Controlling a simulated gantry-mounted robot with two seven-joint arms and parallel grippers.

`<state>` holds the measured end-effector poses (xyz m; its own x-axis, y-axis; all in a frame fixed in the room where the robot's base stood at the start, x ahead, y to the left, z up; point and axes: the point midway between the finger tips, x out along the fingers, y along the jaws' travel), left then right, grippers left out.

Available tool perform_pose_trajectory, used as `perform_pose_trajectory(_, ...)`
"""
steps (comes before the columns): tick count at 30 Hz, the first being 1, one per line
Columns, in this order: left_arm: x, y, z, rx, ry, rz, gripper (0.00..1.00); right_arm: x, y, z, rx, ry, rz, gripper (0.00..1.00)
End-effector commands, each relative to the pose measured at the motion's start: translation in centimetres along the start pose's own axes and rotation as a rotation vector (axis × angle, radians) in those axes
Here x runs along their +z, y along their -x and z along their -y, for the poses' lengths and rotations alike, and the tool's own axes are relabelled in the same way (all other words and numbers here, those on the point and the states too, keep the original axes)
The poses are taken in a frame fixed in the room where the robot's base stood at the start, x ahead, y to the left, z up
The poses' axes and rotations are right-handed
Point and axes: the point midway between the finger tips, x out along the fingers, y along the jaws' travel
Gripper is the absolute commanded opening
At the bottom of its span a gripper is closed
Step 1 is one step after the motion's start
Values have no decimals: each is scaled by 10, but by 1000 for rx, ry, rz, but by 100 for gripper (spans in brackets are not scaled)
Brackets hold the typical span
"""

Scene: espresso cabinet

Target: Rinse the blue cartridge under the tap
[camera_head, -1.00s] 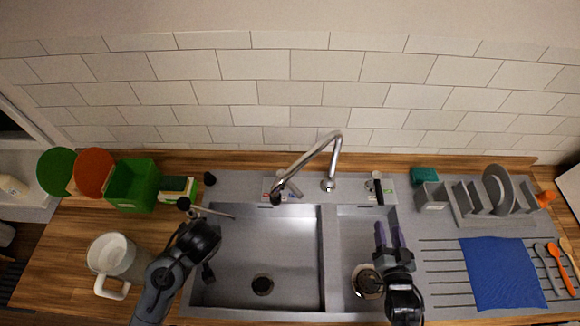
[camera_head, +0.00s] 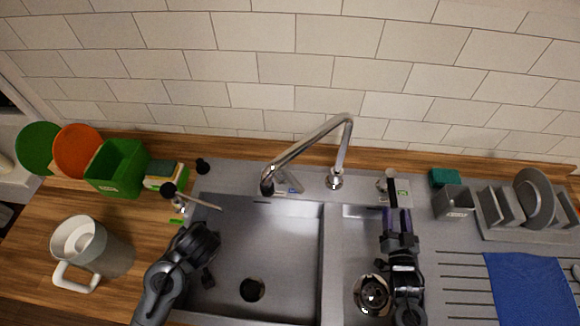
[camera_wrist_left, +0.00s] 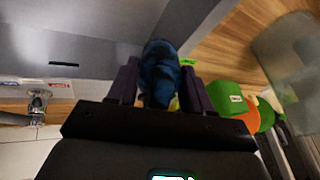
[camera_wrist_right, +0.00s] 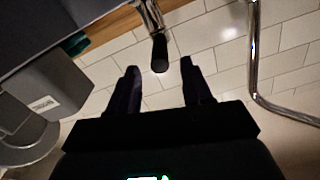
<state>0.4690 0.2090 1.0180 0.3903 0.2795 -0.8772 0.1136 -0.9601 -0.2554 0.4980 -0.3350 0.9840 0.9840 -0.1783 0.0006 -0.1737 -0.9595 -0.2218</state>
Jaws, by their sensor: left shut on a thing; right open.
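The blue cartridge (camera_wrist_left: 160,72) is between the fingers of my left gripper (camera_wrist_left: 158,82), which is shut on it in the left wrist view. In the head view my left gripper (camera_head: 203,245) is over the left basin's left side, and the cartridge is hard to make out. The tap (camera_head: 345,140) arches from the sink's back ledge, its spout end over the left basin's back edge. No water shows. My right gripper (camera_head: 391,222) is open at the right basin's back. A metal lever with a black tip (camera_wrist_right: 159,52) stands ahead of its fingers, apparently ungripped.
A left basin (camera_head: 270,240) and a narrower right basin (camera_head: 350,245) share a divider. On the left are a white jug (camera_head: 90,250) and a green bin (camera_head: 120,165). On the right are a dish rack (camera_head: 515,235) and a blue cloth (camera_head: 530,290).

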Motion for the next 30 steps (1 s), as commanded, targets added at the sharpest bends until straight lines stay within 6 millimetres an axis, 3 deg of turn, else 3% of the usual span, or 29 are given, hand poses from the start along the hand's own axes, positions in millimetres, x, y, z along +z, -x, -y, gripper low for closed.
perform_pose_trajectory(9, 0, 0, 0, 0, 0, 0, 17, -1, -54, 0, 1, 0, -2, 49)
perform_pose_trajectory(15, 0, 0, 0, 0, 0, 0, 17, 0, -74, 0, -1, -1, 0, 49)
perform_pose_trajectory(28, 0, 0, 0, 0, 0, 0, 17, 0, -81, 0, 0, -1, 1, 49)
perform_pose_trajectory(30, 0, 0, 0, 0, 0, 0, 17, 0, -81, 0, 0, -1, 1, 42)
